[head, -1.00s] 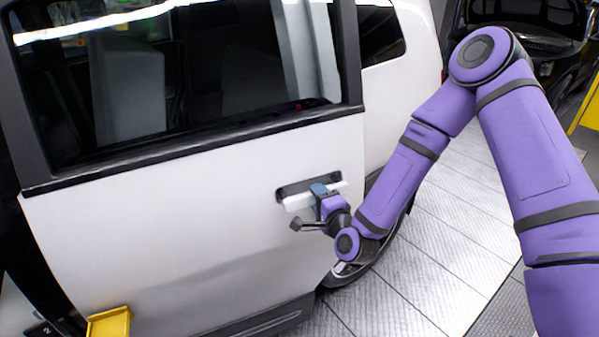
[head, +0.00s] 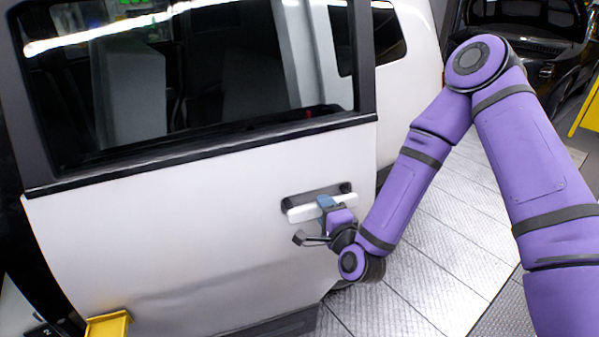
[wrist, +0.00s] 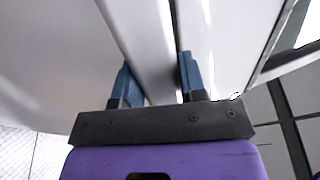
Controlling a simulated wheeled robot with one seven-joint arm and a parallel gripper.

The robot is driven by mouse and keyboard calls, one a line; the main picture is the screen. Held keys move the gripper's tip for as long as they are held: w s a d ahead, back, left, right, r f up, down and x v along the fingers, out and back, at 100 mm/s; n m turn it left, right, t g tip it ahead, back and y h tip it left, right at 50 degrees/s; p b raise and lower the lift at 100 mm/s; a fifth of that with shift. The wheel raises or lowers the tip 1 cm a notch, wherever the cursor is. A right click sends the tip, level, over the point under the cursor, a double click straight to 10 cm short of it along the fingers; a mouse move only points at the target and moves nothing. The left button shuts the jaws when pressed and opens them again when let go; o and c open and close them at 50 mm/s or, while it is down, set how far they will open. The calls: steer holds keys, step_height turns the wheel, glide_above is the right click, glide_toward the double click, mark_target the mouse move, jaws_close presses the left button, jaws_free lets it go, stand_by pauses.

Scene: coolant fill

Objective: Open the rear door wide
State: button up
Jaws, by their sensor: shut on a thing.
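The white rear door (head: 190,220) fills the left half of the head view, with a dark window above. Its right edge stands out from the car body, so it is partly open. The light door handle (head: 305,211) sits in a dark recess near that edge. My gripper (head: 327,203) is at the handle, shut on it. In the wrist view, the two blue fingers of my gripper (wrist: 157,80) lie on either side of the pale handle bar (wrist: 150,45). The finger contact faces are partly hidden.
A yellow block (head: 108,324) is at the bottom left, near the door's lower edge. The white car body (head: 410,80) is behind the door. A dark car (head: 520,45) stands at the back right. Light floor tiles (head: 430,240) right of the door are clear.

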steer(key=shift+s+d+f, duration=0.1)
steer(key=shift+s, duration=0.05)
steer(key=shift+m+h, duration=0.5)
steer(key=shift+h, duration=0.3)
steer(key=shift+v, duration=2.15)
steer(key=o, duration=1.1)
